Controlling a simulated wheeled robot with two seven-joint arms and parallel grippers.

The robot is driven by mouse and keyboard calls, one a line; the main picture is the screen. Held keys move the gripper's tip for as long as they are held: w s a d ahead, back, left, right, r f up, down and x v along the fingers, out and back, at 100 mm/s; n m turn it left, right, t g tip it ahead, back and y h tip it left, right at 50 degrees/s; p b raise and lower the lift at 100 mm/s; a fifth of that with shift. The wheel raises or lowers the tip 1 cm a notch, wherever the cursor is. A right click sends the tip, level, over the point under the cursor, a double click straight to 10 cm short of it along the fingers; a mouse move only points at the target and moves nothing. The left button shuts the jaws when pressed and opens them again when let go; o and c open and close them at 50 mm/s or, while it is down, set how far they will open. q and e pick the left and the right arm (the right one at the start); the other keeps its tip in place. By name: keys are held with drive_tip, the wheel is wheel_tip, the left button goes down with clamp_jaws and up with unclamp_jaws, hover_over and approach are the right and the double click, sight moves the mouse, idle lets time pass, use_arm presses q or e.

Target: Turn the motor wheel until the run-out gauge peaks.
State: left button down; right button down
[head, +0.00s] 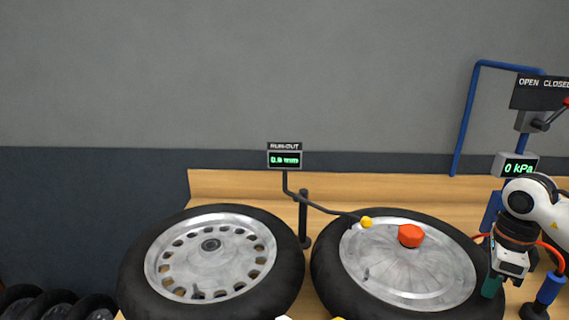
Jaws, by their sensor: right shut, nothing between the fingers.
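The run-out gauge display (284,159) stands behind the wheels and shows a small green reading in mm, with a first digit of 0 and a last digit too small to be sure of. Its dark arm ends in a yellow ball (366,222) at the upper left of the right-hand wheel's disc (405,272). This wheel has a smooth metal disc, a black tyre and a red-orange knob (411,235). My right gripper (491,287) is shut and empty, with its teal fingers pointing down at the tyre's right edge; I cannot tell whether they touch it. My left gripper is not in view.
A second wheel (210,257) with a holed metal disc lies to the left on the wooden bench (235,184). A 0 kPa display (517,166), an OPEN/CLOSED sign (541,92) and blue pipe (465,120) stand at right. More tyres (60,305) are at lower left.

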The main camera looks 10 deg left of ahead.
sight(397, 313)
drive_tip(key=shift+s+a+f, duration=0.1)
drive_tip(key=shift+s+a, duration=0.9)
drive_tip(key=shift+a, duration=0.35)
drive_tip(key=shift+s+a, duration=1)
drive_tip(key=shift+a, duration=0.3)
drive_tip(key=shift+a, duration=0.1)
drive_tip(key=shift+s+a+b, duration=0.1)
drive_tip(key=shift+s+a, duration=0.15)
drive_tip(key=shift+a, duration=0.8)
drive_tip(key=shift+s+a+b, duration=0.1)
drive_tip(key=shift+s+a, duration=0.2)
drive_tip(key=shift+a, duration=0.7)
drive_tip(key=shift+s+a+b, duration=0.1)
drive_tip(key=shift+s+a, duration=0.15)
drive_tip(key=shift+a, duration=0.8)
drive_tip(key=shift+w+a+b, duration=0.15)
drive_tip(key=shift+w+a, duration=0.1)
drive_tip(key=shift+a, duration=1.4)
drive_tip(key=shift+w+a+b, duration=0.15)
drive_tip(key=shift+w+a, duration=0.05)
drive_tip(key=shift+a, duration=1.4)
